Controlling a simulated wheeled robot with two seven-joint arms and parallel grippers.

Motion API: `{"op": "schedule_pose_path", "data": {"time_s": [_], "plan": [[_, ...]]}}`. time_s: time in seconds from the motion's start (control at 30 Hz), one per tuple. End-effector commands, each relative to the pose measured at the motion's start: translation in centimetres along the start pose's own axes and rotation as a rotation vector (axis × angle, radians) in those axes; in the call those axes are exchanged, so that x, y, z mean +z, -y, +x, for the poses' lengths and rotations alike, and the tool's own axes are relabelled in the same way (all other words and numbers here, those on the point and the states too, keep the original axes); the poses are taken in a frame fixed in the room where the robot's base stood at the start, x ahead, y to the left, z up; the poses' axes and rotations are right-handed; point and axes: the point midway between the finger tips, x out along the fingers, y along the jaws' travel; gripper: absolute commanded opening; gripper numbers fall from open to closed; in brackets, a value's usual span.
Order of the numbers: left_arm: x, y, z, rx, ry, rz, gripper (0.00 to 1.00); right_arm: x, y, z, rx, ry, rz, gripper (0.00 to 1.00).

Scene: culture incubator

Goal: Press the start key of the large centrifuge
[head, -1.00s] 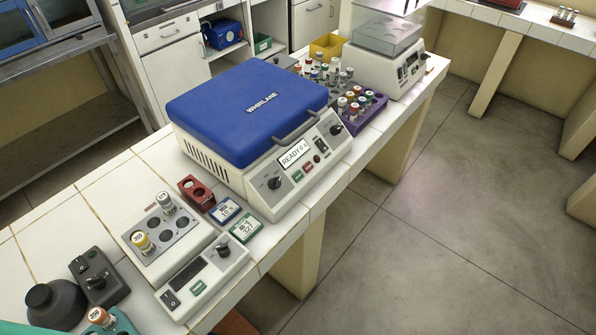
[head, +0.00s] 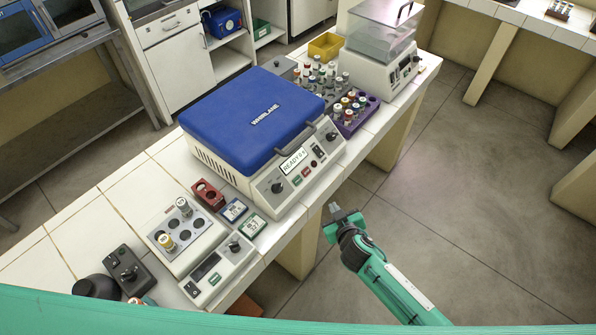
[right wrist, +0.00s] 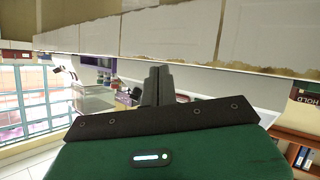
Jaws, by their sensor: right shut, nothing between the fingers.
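The large centrifuge (head: 252,118) stands on the white-tiled bench with its blue lid closed. Its sloping front panel carries a lit display (head: 293,161) reading READY, two black knobs, a red key (head: 306,171) and a green key (head: 297,181); the key lettering is too small to read. My right gripper (head: 338,208) is off the bench's front edge, to the right of and apart from the panel. Its fingers (right wrist: 158,85) are shut and empty in the right wrist view, with the tiled bench edge close above them. My left gripper is not in view.
A small heating block (head: 187,236) with tubes, a control box (head: 217,270) and two small timers stand left of the centrifuge. A purple tube rack (head: 358,120) and a clear-lidded device (head: 380,62) stand right. Open floor lies in front of the bench.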

Motion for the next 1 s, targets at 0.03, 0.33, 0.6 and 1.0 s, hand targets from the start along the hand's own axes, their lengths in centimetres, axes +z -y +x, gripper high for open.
{"op": "schedule_pose_path", "data": {"time_s": [0.03,0.33,0.6,1.0], "plan": [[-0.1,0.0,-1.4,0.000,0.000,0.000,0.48,-3.9,-0.3,-1.0,0.000,-0.049,-0.006,0.00],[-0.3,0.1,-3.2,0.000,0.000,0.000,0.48,-13.7,0.0,-4.2,-0.008,-0.212,-0.002,0.00],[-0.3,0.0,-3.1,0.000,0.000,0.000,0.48,-14.4,0.1,-4.5,-0.009,-0.226,-0.001,0.00],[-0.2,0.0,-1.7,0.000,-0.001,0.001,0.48,-13.5,1.0,-3.0,-0.009,-0.225,-0.001,0.00]]}}
